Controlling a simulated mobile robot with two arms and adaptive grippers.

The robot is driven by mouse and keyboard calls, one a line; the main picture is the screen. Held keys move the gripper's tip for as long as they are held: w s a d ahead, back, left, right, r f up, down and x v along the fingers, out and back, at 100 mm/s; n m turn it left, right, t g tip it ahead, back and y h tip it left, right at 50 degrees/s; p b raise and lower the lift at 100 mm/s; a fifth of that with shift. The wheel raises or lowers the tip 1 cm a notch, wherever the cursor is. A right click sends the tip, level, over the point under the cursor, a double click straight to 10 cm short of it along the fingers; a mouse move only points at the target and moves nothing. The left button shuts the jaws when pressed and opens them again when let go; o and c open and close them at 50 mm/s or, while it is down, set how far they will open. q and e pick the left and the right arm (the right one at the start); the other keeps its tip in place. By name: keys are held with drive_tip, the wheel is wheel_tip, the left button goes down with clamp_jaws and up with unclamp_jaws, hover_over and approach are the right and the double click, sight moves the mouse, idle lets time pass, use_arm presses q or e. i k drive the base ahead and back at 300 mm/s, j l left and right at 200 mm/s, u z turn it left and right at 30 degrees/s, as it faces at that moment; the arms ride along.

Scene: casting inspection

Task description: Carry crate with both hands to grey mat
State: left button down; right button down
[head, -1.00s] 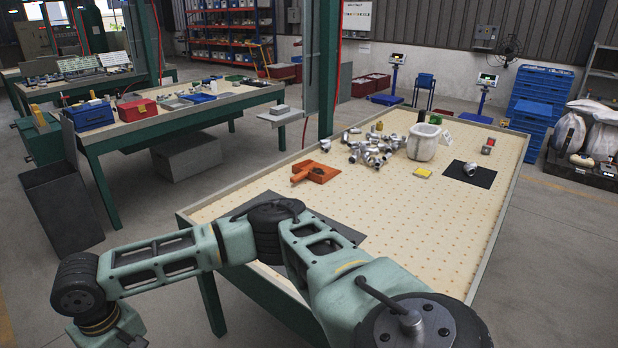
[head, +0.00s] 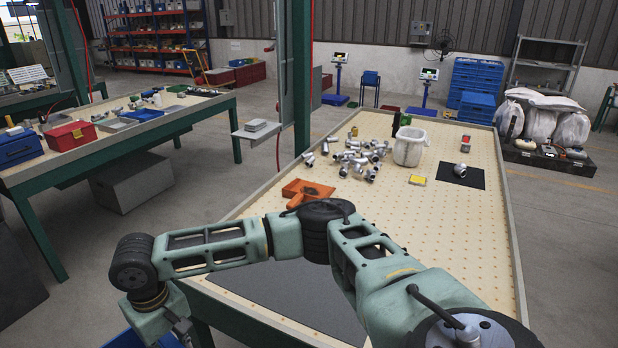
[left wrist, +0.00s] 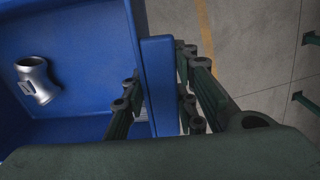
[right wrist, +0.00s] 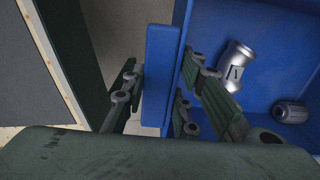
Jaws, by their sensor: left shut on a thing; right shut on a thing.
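The blue crate (left wrist: 82,62) is held at opposite walls by both my grippers. My left gripper (left wrist: 158,85) is shut on one wall, one finger inside and one outside. My right gripper (right wrist: 158,85) is shut on a wall of the crate (right wrist: 260,40) in the same way. A metal fitting (left wrist: 37,80) lies inside; the right wrist view shows two fittings (right wrist: 235,65) (right wrist: 290,112). The grey mat (head: 285,300) lies on the near end of the pegboard-like table, partly behind my arm.
An orange tray (head: 308,190), a pile of metal fittings (head: 355,155), a white bin (head: 410,148), a yellow block (head: 417,180) and a black mat (head: 450,178) with a fitting stand farther along the table. A green post (head: 301,70) rises beside it. A workbench (head: 120,135) stands at left.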

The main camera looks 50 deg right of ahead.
sight(303, 270)
drive_tip(key=i+l+z, duration=0.1)
drive_tip(key=i+z, duration=0.45)
drive_tip(key=z, duration=0.25)
drive_tip(key=i+j+z, duration=0.1)
drive_tip(key=i+z, duration=0.2)
drive_tip(key=z, duration=0.15)
drive_tip(key=i+z, duration=0.15)
drive_tip(key=z, duration=0.3)
drive_tip(key=i+z, duration=0.2)
drive_tip(key=z, duration=0.25)
